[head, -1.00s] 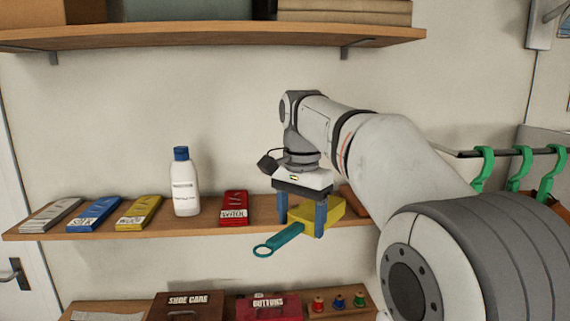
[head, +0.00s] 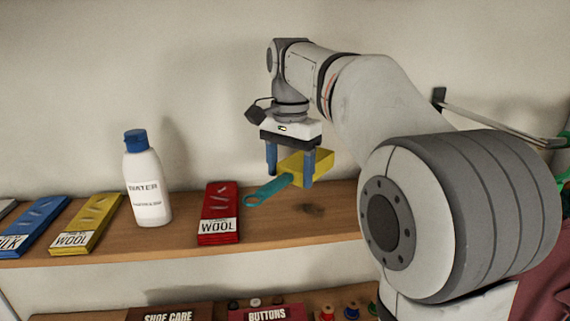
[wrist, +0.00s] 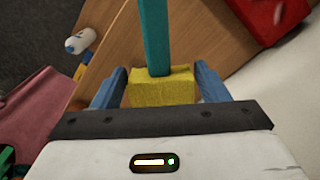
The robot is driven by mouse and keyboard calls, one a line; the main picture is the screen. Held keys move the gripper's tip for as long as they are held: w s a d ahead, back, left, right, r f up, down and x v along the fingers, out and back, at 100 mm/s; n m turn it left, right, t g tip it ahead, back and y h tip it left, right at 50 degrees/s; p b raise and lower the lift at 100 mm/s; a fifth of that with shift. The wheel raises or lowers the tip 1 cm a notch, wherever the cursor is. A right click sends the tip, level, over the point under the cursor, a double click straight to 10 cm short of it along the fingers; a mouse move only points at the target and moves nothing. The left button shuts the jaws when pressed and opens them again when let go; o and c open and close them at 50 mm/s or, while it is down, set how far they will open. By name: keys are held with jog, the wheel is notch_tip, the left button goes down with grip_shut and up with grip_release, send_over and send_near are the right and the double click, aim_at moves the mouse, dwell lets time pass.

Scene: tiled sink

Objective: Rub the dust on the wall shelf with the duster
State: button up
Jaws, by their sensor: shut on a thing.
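The duster is a yellow block (head: 318,166) with a teal handle (head: 268,190) ending in a ring. My gripper (head: 290,177) points down with its blue fingers around the duster and is shut on it. The duster hangs just above the wooden wall shelf (head: 270,232), apparently clear of it. A dark smudge (head: 313,210) lies on the shelf below the block; I cannot tell whether it is dust or shadow. In the wrist view the block (wrist: 162,88) sits between the fingers, with the handle (wrist: 154,35) pointing up the picture.
A red packet (head: 219,213) lies on the shelf left of the duster. Further left stand a white bottle with a blue cap (head: 147,180) and a yellow wool packet (head: 86,222). A blue packet (head: 33,226) lies beyond. My arm hides the shelf's right end.

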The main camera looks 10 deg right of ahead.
aim_at(295, 239)
jog(key=shift+s+a+f+b, duration=0.1)
jog(key=shift+s+f+b, duration=0.05)
jog(key=shift+f+b, duration=3.2)
jog(key=shift+f, duration=0.45)
jog(key=shift+s+b, duration=0.55)
jog(key=shift+s, duration=1.4)
jog(key=shift+s+f+b, duration=0.15)
jog(key=shift+s+b, duration=0.45)
jog(key=shift+s, duration=1.15)
jog(key=shift+r+p, duration=0.2)
jog(key=shift+p, duration=0.1)
